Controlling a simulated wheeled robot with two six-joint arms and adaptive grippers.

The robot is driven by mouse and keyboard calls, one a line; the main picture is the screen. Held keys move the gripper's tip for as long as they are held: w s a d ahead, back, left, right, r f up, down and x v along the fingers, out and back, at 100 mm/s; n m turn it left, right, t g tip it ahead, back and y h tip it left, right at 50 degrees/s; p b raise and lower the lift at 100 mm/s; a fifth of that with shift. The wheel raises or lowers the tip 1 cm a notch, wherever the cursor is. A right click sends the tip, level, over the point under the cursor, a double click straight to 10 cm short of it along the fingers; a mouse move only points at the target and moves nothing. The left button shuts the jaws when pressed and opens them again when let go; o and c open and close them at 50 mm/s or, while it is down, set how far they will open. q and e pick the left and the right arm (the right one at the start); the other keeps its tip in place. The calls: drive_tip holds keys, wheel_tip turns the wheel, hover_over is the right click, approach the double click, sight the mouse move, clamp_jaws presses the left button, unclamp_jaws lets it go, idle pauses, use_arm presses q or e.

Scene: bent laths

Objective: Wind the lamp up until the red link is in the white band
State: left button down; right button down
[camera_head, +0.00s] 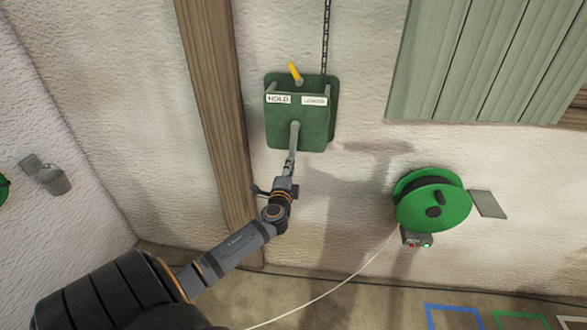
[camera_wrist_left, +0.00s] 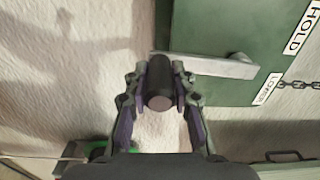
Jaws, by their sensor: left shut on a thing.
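A green winch box (camera_head: 297,124) is fixed to the wall, with HOLD and LOWER labels. A yellow lever (camera_head: 295,72) on top leans left, toward the HOLD side. A grey crank arm (camera_head: 294,140) hangs down from the box's front; it also shows in the left wrist view (camera_wrist_left: 215,66). My left gripper (camera_head: 284,184) is shut on the black crank grip (camera_wrist_left: 160,84), below the box. A dark chain (camera_head: 326,42) runs up from the box's right side. No lamp, red link or white band shows. My right gripper is out of view.
A wooden post (camera_head: 217,110) stands left of the box. A green reel (camera_head: 433,203) with a pale cable (camera_head: 345,277) is on the wall at right, and the cable crosses low in front. Green shutters (camera_head: 470,60) are at upper right. A grey cup (camera_head: 52,180) hangs at left.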

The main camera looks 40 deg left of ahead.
use_arm(q)
drive_tip(key=shift+s+a, duration=0.1)
drive_tip(key=shift+a, duration=0.05)
idle(0.3)
drive_tip(key=c, duration=1.1)
unclamp_jaws()
drive_tip(key=v, duration=1.2)
drive_tip(key=shift+a+f, duration=0.1)
